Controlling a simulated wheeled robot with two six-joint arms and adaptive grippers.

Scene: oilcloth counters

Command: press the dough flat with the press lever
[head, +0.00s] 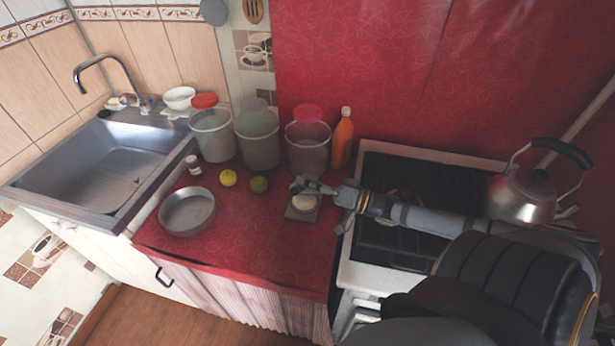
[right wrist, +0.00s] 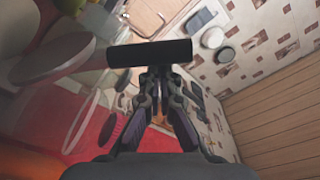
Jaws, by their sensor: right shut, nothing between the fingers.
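The dough press stands on the red counter, left of the stove; its base (head: 300,214) shows in the head view. A pale round of dough (head: 304,203) lies on it, partly hidden by my gripper. My right gripper (head: 313,186) reaches in from the right, just over the press. In the right wrist view its fingers (right wrist: 155,80) are shut and empty. A black bar (right wrist: 150,53), which looks like the lever's handle, lies across just in front of the fingertips; I cannot tell whether they touch. My left gripper is not in view.
A metal pan (head: 187,212), a yellow fruit (head: 228,178) and a green fruit (head: 259,185) lie left of the press. Lidded buckets (head: 308,150) and an orange bottle (head: 342,140) stand behind. A kettle (head: 525,190) stands on the stove. The front counter is clear.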

